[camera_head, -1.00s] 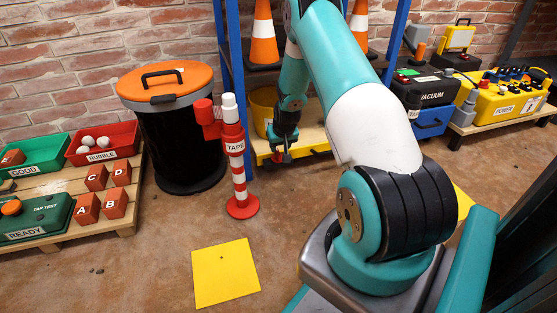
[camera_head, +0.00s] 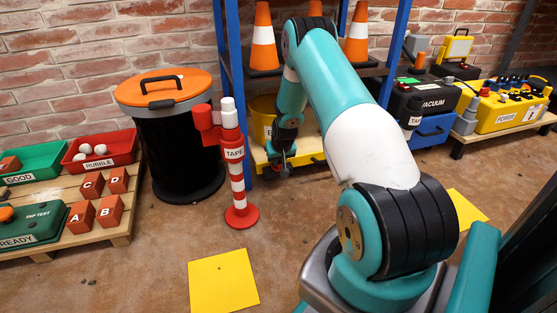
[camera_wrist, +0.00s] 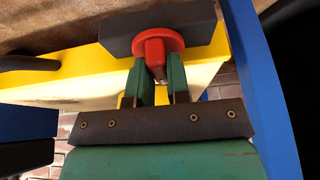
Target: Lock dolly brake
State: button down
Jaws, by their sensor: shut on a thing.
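A red brake knob (camera_wrist: 155,46) with a round disc and a bar sits on a dark block (camera_wrist: 195,27) on the yellow side. My gripper (camera_wrist: 156,75) has its two green fingers on either side of the red bar and is shut on it. In the head view my gripper (camera_head: 281,168) is at the dolly's front edge, where the knob is mostly hidden.
A red-and-white TAPE post (camera_head: 237,185) stands just left of my gripper, before a black bin with an orange lid (camera_head: 165,90). Blue shelf posts (camera_head: 231,80) flank the dolly. Yellow floor mats (camera_head: 222,281) lie on open floor in front. A pallet of trays stands left.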

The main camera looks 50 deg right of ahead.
jog(key=shift+r+p, duration=0.1)
jog(key=shift+p, duration=0.35)
jog(key=shift+r+n+p, duration=0.1)
jog(key=shift+n+p, duration=0.55)
jog(key=shift+n, duration=0.05)
jog(key=n+p, duration=0.1)
jog(key=n+y+p, duration=0.1)
jog(key=shift+s+d+n+t, duration=0.1)
jog(key=shift+d+n+t, duration=0.05)
jog(key=shift+n+t, duration=0.15)
jog(key=n+y+p, duration=0.1)
jog(key=n+p, duration=0.1)
jog(key=n, duration=0.1)
jog(key=shift+y, duration=0.3)
jog(key=shift+n+y, duration=0.6)
jog(key=shift+n, duration=1)
jog(key=shift+f, duration=0.2)
jog(key=c, duration=1.1)
grip_release()
